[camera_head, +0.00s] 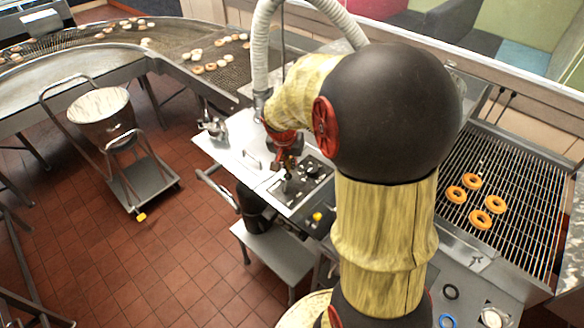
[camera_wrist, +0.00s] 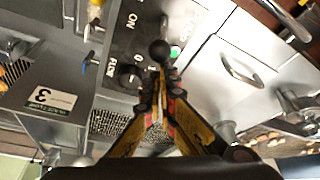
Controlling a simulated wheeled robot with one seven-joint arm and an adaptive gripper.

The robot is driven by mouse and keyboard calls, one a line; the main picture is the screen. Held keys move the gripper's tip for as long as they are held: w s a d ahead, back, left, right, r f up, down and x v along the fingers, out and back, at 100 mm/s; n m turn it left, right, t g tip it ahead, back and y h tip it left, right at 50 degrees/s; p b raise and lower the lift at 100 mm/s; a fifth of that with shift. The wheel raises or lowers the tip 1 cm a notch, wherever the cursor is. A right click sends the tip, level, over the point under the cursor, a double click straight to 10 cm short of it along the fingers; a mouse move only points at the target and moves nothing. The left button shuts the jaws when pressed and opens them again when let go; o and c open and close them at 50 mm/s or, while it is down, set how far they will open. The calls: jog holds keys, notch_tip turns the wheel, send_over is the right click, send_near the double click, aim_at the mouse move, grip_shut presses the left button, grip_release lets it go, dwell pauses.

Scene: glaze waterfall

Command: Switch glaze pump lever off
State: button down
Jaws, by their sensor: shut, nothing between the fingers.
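The pump lever shows in the wrist view as a black ball knob (camera_wrist: 160,50), in front of a dark control panel (camera_wrist: 122,45) marked ON, 0 and FLOW. A green light glows beside the knob. My gripper (camera_wrist: 163,80) is shut, its fingertips just below the knob in the picture. I cannot tell whether they touch it. Nothing shows between the fingers. In the head view my gripper (camera_head: 287,164) hangs over the panel (camera_head: 305,178) on the steel machine, and I cannot make out the lever there.
A yellow knob (camera_head: 317,216) stands on the machine's near side. A grille with several doughnuts (camera_head: 480,219) is at the right, a conveyor (camera_head: 215,50) at the back, and a cart with a bowl (camera_head: 101,106) at the left. A drawer handle (camera_wrist: 240,72) juts out near my gripper.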

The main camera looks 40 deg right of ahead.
jog(key=shift+s+a+t+h+b, duration=0.2)
jog(key=shift+a+h+b, duration=1.7)
jog(key=shift+b, duration=5.45)
jog(key=h+b, duration=0.1)
jog(key=b, duration=0.2)
jog(key=a+h+b, duration=0.1)
jog(key=b, duration=0.1)
jog(key=shift+a+r+n+b, duration=0.25)
jog(key=shift+a+n+b, duration=0.05)
jog(key=shift+b, duration=0.1)
jog(key=shift+a+r+h+b, duration=0.1)
jog(key=shift+a+h+b, duration=0.25)
jog(key=shift+b, duration=0.55)
jog(key=shift+s+a+b, duration=0.1)
jog(key=shift+a+b, duration=0.2)
jog(key=shift+b, duration=0.15)
jog(key=shift+r, duration=0.25)
jog(key=shift+w+d+r, duration=1)
jog(key=shift+d+r, duration=0.3)
jog(key=shift+r, duration=0.4)
jog(key=p+v, duration=0.3)
jog(key=v, duration=0.7)
jog(key=shift+a+f, duration=0.25)
jog(key=shift+f, duration=0.15)
jog(key=shift+s, duration=0.15)
